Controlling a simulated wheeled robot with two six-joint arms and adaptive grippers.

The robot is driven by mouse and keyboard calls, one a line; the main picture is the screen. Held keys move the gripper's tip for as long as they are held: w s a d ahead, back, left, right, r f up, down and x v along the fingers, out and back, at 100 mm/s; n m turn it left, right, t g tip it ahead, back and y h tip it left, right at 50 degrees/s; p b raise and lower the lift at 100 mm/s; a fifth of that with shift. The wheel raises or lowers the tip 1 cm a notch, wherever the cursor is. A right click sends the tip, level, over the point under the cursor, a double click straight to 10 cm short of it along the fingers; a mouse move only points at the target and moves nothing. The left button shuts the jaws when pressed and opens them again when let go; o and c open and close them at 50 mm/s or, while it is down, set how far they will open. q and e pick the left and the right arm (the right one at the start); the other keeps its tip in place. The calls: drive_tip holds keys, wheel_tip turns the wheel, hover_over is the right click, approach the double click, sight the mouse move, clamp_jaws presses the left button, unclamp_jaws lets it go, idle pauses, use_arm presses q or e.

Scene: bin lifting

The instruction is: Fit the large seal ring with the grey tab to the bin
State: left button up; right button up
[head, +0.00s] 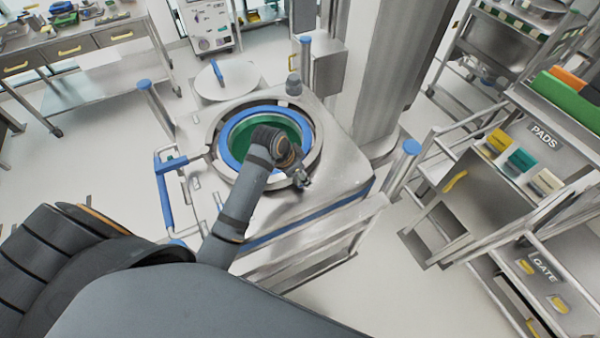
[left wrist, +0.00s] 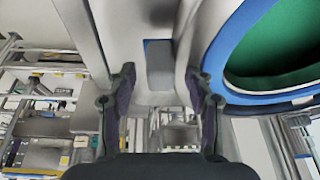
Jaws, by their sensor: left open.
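The bin (head: 335,170) is a metal housing with a round opening at its top. A blue ring (head: 228,150) lies in the metal rim around a green interior. The blue ring also shows at the right of the left wrist view (left wrist: 222,50). I cannot tell whether it is the large seal ring. My left gripper (head: 303,182) is at the near right side of the rim, and my arm hides part of the opening. In the left wrist view it is open (left wrist: 160,78), with a grey block (left wrist: 160,65) showing between and beyond its fingers. My right gripper is not in view.
A round lid with a blue handle (head: 217,72) stands behind the bin. A blue-handled rail (head: 164,195) is at its left. A cart with a PADS label (head: 543,135) stands right, a bench with drawers (head: 75,45) far left. Open floor lies between.

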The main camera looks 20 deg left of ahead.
use_arm(q)
drive_tip(key=shift+s+a+r, duration=0.15)
drive_tip(key=shift+r, duration=0.3)
drive_tip(key=shift+v, duration=0.85)
drive_tip(key=s+a, duration=0.6)
drive_tip(key=s, duration=0.4)
drive_tip(key=shift+s+r, duration=0.15)
drive_tip(key=shift+s, duration=0.1)
drive_tip(key=shift+a, duration=0.1)
